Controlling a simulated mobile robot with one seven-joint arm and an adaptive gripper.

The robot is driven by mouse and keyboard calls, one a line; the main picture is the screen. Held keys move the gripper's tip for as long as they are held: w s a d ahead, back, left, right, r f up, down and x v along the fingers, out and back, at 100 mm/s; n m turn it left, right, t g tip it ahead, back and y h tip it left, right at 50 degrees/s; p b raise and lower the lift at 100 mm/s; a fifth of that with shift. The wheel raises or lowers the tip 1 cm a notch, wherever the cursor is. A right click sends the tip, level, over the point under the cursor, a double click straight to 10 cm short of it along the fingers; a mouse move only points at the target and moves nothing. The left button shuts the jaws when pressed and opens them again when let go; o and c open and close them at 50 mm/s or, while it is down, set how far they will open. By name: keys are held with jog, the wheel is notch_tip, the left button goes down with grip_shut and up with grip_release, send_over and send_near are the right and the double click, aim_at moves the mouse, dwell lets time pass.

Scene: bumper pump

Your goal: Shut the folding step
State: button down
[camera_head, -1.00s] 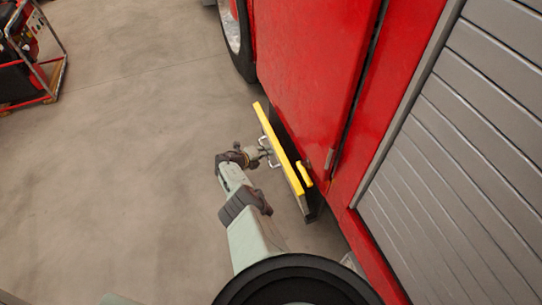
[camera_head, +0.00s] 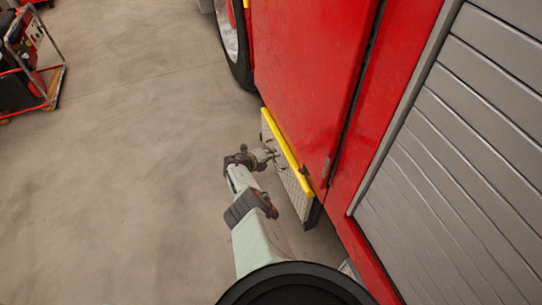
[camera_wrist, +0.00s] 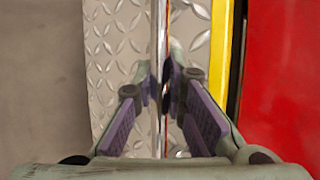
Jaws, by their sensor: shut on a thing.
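The folding step (camera_head: 296,193) is a tread-plate panel with a yellow edge, low on the side of the red truck. It stands steeply, its tread face toward my arm and its yellow edge close to the red body. In the wrist view the tread plate (camera_wrist: 110,45) fills the middle, with the yellow edge to its right. A thin metal handle bar (camera_wrist: 156,35) runs upright in front of the plate. My gripper (camera_head: 270,156) is at the step's face. In the wrist view its fingers (camera_wrist: 160,85) are shut on the bar, one on each side; the exact contact is partly hidden.
The red truck body (camera_head: 305,60) and a grey roller shutter (camera_head: 470,140) stand to the right. A wheel (camera_head: 230,40) is beyond the step. A framed red machine (camera_head: 32,60) stands far left. The concrete floor (camera_head: 120,180) between is clear.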

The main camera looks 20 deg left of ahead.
jog(key=shift+w+d+r, duration=0.1)
jog(key=c, duration=1.6)
grip_release()
jog(key=v, duration=1.2)
